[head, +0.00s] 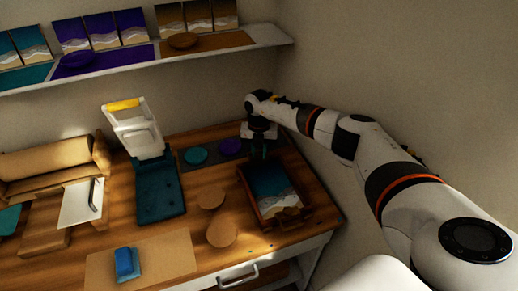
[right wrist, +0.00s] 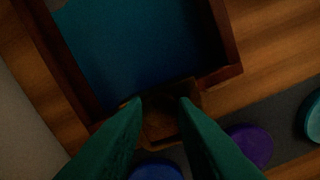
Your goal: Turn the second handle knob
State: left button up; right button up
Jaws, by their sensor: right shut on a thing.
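A wooden-framed tray (head: 247,199) with a blue, white and sandy wave picture inside stands at the right of the bench. A brown handle (head: 292,216) shows at its near end. In the right wrist view, the tray's dark wood rim (right wrist: 221,76) surrounds a blue surface. A second brown handle knob (right wrist: 160,126) sticks out from that rim. My right gripper (right wrist: 161,103) has its green fingers on either side of this knob, shut on it. In the head view, my right gripper (head: 264,152) is at the tray's far end and hides that knob. My left gripper is not in view.
Purple (head: 230,146) and teal (head: 195,155) discs lie on a dark strip beside the gripper; a blue disc (right wrist: 156,171) is close under the fingers. Round wooden pieces (head: 221,231) lie left of the tray. A shelf (head: 200,52) with pictures hangs above.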

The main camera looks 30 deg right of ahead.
aim_at(259, 155)
jog(key=shift+m, duration=0.6)
jog(key=shift+m+p, duration=0.3)
jog(key=o, duration=1)
jog(key=shift+r, duration=0.1)
notch_tip(259, 155, up, 12)
jog(key=b, duration=0.1)
